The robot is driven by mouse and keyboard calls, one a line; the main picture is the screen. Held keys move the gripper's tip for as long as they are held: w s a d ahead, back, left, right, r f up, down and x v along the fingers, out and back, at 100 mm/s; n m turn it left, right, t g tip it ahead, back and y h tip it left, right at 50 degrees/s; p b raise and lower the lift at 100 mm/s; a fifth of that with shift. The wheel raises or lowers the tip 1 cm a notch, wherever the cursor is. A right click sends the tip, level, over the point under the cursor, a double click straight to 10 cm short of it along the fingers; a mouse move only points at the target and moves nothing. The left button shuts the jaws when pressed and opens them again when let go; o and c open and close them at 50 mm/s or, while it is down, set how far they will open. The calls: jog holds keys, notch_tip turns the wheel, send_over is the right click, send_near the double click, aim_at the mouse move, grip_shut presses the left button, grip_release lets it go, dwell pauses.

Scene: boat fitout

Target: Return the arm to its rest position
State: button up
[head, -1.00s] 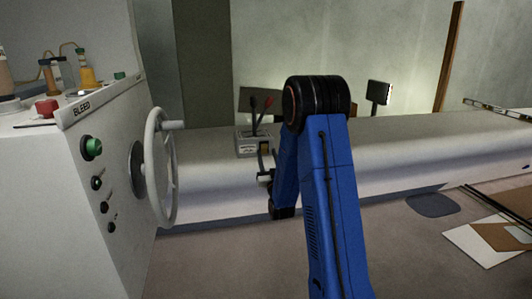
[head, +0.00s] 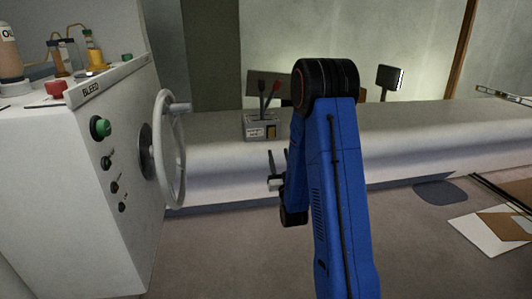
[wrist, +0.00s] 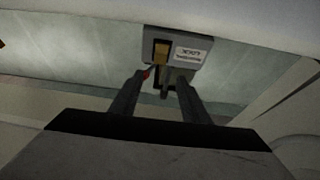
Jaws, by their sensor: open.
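My blue arm (head: 335,190) rises in the middle of the head view, bent at its black elbow joint. My gripper (head: 278,161) is on the left side of the arm, in front of the white ledge, with its fingers pointing up. It is open and empty, with a gap between the two fingers. In the wrist view my gripper (wrist: 157,82) shows both dark fingers apart. Beyond them is the grey lever box (wrist: 178,48), which also stands on the ledge in the head view (head: 258,132) with a black and a red lever. The fingers appear apart from the box.
A white console (head: 70,170) with a handwheel (head: 168,150) and several knobs stands at the left. The white ledge (head: 410,135) runs behind the arm. Papers (head: 490,236) and a dark pad (head: 440,192) lie at the right. The floor left of my arm looks clear.

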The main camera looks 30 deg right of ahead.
jog(key=s+a+r+n+g+y, duration=0.2)
jog(key=s+a+r+g+y, duration=0.25)
jog(key=s+a+g, duration=0.55)
jog(key=s+a+g+y, duration=0.1)
jog(key=s+a+g, duration=0.2)
jog(key=s, duration=1.2)
jog(key=s+a+n+g+y, duration=0.1)
jog(key=s+a+g, duration=0.3)
jog(key=s, duration=1.2)
jog(key=shift+s+a+f, duration=0.25)
jog(key=shift+a+f, duration=0.05)
jog(key=shift+a, duration=0.7)
